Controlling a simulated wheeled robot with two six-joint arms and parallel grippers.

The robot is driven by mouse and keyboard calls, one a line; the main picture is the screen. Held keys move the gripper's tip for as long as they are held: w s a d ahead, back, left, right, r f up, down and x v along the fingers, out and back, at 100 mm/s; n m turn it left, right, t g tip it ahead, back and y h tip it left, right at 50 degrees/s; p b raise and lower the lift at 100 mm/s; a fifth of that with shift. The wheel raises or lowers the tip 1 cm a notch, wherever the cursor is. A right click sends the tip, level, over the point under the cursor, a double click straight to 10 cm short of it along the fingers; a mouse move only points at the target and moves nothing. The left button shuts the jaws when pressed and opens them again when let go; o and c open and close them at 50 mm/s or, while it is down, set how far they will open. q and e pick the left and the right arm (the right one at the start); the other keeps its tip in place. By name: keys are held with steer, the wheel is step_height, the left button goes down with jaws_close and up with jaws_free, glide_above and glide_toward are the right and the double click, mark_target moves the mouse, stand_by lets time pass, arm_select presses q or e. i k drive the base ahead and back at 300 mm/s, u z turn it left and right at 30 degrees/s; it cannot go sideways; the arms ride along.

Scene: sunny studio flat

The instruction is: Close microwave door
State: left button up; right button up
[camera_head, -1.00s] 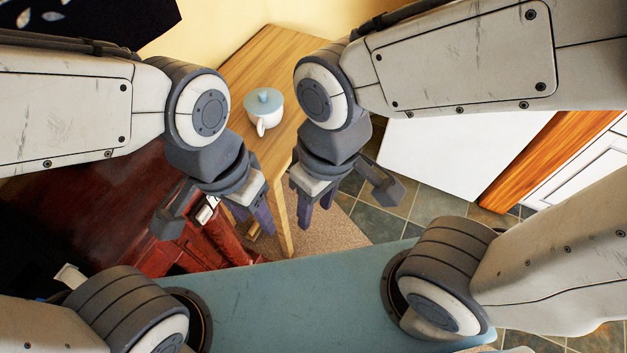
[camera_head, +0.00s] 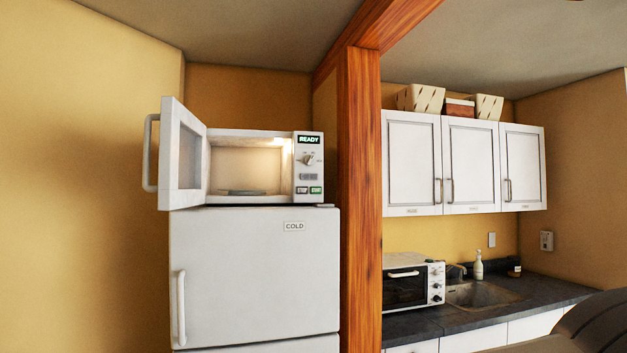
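A white microwave (camera_head: 308,170) stands on top of a white fridge (camera_head: 255,275). Its door (camera_head: 183,158) is hinged on the left and stands wide open, swung out toward me, with a vertical handle (camera_head: 150,152) on its outer left side. The lit inside shows a turntable plate (camera_head: 243,192) and looks otherwise empty. The control panel on the right has a display reading READY. Neither gripper is in view; only a dark part of my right arm shows at the lower right corner.
A wooden post (camera_head: 360,200) rises just right of the fridge. Beyond it are a toaster oven (camera_head: 413,283), a sink (camera_head: 482,295) and a soap bottle (camera_head: 478,266) on a dark counter, under white wall cabinets (camera_head: 463,163). A bare wall is left of the microwave door.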

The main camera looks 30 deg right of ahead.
mark_target(182, 148)
steer(key=z, duration=0.6)
steer(key=k, duration=0.4)
steer(key=z, duration=0.25)
steer(key=i, duration=0.85)
steer(key=u, duration=0.3)
